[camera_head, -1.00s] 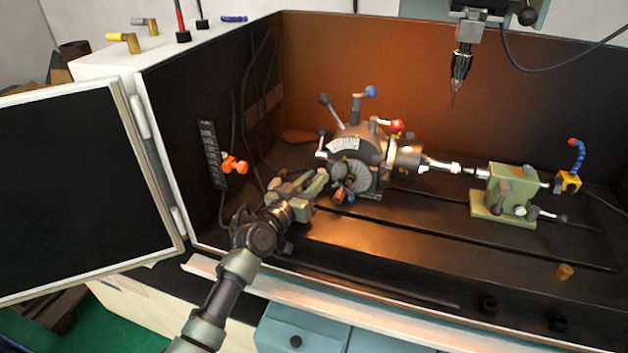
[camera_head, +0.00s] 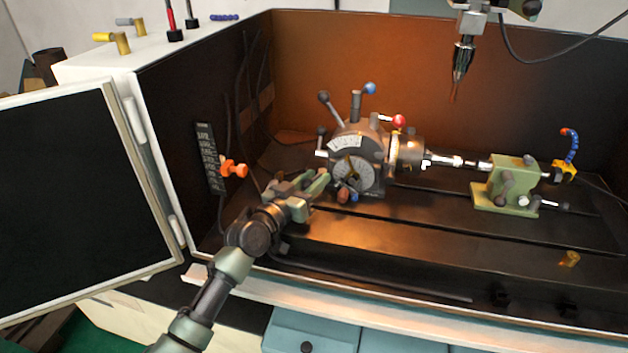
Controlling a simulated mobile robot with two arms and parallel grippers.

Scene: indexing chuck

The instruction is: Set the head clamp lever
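The grey indexing head (camera_head: 352,143) sits on the machine table with a round dial plate (camera_head: 354,174) facing me. It carries a black-knobbed lever (camera_head: 330,106), a blue-knobbed lever (camera_head: 358,98), a red-knobbed lever (camera_head: 390,121) and a small lever (camera_head: 321,142) at its left side. I cannot tell which is the head clamp lever. My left gripper (camera_head: 313,182) is in front of and left of the head, close to the dial plate. Its fingers look apart, with nothing seen between them. None of the levers is in its grasp. My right gripper is out of view.
A chuck (camera_head: 408,152) and green tailstock (camera_head: 505,185) stand right of the head. A spindle (camera_head: 463,60) hangs above. The enclosure's left wall holds a panel with an orange knob (camera_head: 236,170). An open door (camera_head: 85,190) is at left. The front right table is mostly clear.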

